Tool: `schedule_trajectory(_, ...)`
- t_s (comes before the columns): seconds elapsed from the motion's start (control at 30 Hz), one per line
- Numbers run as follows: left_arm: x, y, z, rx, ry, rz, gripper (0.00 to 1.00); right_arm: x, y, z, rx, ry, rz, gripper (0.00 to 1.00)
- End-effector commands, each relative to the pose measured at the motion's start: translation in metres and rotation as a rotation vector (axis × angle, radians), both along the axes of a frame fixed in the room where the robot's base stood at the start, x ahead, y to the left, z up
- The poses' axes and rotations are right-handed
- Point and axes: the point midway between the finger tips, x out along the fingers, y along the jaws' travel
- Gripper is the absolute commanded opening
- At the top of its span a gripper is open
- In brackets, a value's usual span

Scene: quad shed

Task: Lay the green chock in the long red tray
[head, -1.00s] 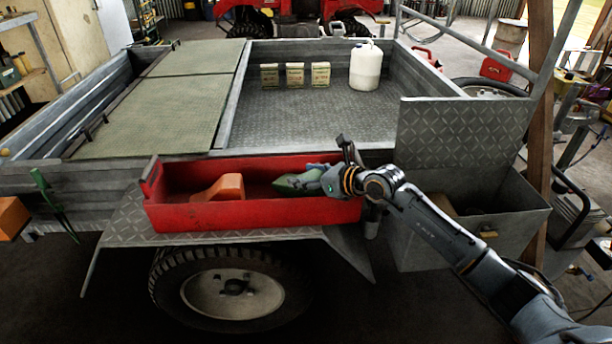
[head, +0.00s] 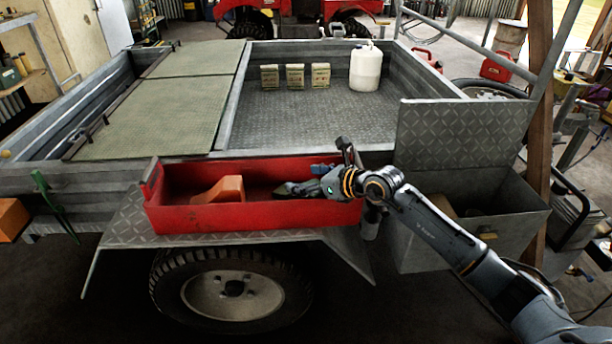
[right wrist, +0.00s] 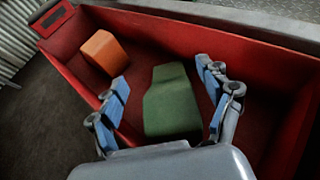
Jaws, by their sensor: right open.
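The long red tray (head: 255,219) sits on the trailer's mudguard and also shows in the right wrist view (right wrist: 262,32). The green chock (right wrist: 172,103) lies on the tray floor in the right wrist view, between the spread fingers. In the head view only a dark sliver of the chock (head: 281,189) shows beside the gripper. My right gripper (head: 300,186) is open over the right part of the tray, with its blue-padded fingers (right wrist: 163,98) on either side of the chock and apart from it. My left gripper is not in view.
An orange chock (head: 226,189) lies in the left part of the tray. An open metal box (head: 470,235) stands right of the tray with its lid up. The trailer bed behind holds several small packages (head: 295,76) and a white jug (head: 366,67).

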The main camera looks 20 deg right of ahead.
Motion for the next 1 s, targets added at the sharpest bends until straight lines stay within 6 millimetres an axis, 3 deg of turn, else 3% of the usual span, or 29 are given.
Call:
schedule_trajectory(0.2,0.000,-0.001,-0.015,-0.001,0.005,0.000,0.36,-0.045,-0.027,0.024,-0.004,-0.005,-0.001,0.79)
schedule_trajectory(0.43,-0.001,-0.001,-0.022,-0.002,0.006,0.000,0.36,-0.081,-0.047,0.042,-0.001,-0.009,-0.002,0.79)
schedule_trajectory(0.63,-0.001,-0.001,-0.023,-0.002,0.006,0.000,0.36,-0.093,-0.054,0.051,0.000,-0.013,-0.002,0.79)
schedule_trajectory(1.0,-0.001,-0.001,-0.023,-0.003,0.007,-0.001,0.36,-0.095,-0.054,0.053,0.004,-0.015,-0.001,0.79)
